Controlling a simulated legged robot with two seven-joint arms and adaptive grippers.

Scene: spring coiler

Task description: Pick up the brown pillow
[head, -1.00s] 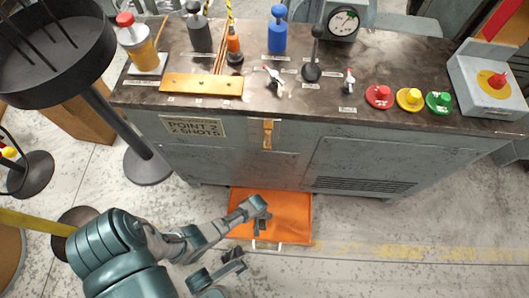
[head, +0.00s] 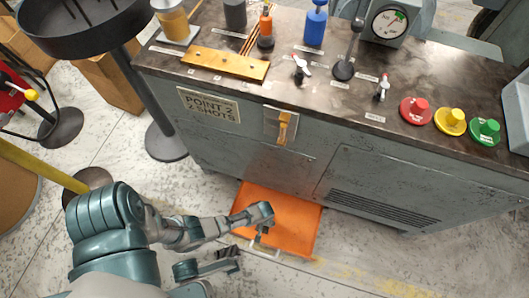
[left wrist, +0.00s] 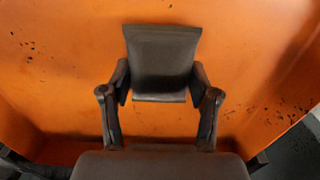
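A dark grey-brown, cushion-like piece with flared upper corners, which I take to be the brown pillow (left wrist: 163,58), sits over an orange surface in the left wrist view. My left gripper (left wrist: 162,88) has its two fingers apart, one on each side of this piece's lower part. Whether they press on it cannot be told. In the head view my left gripper (head: 260,232) is over the orange tray (head: 298,218), and I cannot make out the pillow there. My right gripper (head: 232,260) is left of the tray, its dark fingers looking apart and empty.
The grey machine cabinet (head: 250,150) stands behind the tray, with levers and coloured buttons on its dark top. A round black pan on a post (head: 150,100) stands at left. The floor right of the tray is clear.

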